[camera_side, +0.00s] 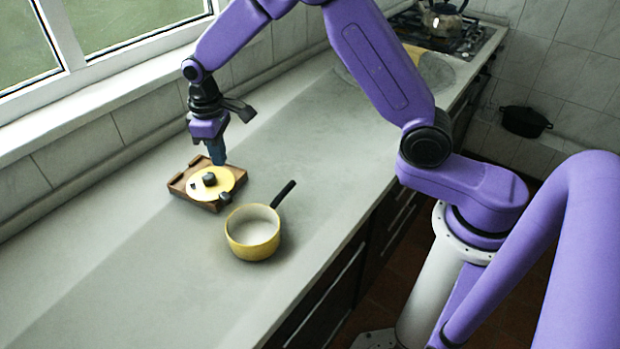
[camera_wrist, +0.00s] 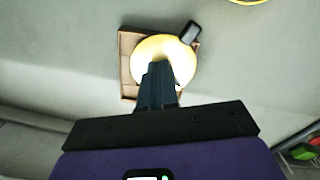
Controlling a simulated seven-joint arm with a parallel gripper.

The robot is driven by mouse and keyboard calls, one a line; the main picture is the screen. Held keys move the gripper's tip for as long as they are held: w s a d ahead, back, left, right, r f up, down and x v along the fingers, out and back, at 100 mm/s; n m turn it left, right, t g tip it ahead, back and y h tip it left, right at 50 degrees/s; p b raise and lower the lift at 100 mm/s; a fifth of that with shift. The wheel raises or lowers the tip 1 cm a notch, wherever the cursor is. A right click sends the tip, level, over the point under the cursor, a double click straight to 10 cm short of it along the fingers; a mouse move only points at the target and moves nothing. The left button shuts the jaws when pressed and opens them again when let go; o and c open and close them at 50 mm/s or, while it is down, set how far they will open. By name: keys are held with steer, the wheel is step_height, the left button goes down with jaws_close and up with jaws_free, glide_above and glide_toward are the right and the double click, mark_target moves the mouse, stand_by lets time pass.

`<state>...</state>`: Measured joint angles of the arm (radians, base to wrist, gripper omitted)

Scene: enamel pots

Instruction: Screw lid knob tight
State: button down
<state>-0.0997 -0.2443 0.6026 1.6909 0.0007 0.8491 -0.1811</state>
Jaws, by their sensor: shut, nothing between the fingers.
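A round yellow lid (camera_side: 224,176) lies flat on a square brown wooden holder (camera_side: 179,187) on the counter. A small dark knob (camera_side: 209,180) stands near the lid's middle. A second dark piece (camera_side: 225,197) sits at the lid's near edge and shows again in the wrist view (camera_wrist: 190,32). My gripper (camera_side: 219,162) is shut and empty, pointing down just above the far side of the lid, apart from the knob in the side view. In the wrist view the lid (camera_wrist: 185,58) is partly covered by my fingers (camera_wrist: 160,68), and the knob is hidden.
A yellow pot (camera_side: 241,248) with a pale inside and a dark handle stands to the right of the holder, nearer the camera. The window wall runs behind. The grey counter (camera_side: 130,270) is clear to the left and front. A kettle (camera_side: 442,22) is far off on the stove.

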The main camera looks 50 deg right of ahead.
mark_target(209, 179)
steer(key=shift+r, duration=0.5)
steer(key=shift+w+d+f, duration=0.1)
steer(key=shift+w+f, duration=0.1)
steer(key=shift+f, duration=0.8)
steer(key=shift+w+f, duration=0.15)
steer(key=shift+f, duration=0.9)
steer(key=shift+w+d+f, duration=0.1)
steer(key=shift+w+f, duration=0.1)
steer(key=shift+f, duration=0.8)
steer(key=shift+w+a, duration=0.5)
steer(key=shift+s+a, duration=0.25)
steer(key=shift+a, duration=0.1)
steer(key=shift+s, duration=0.1)
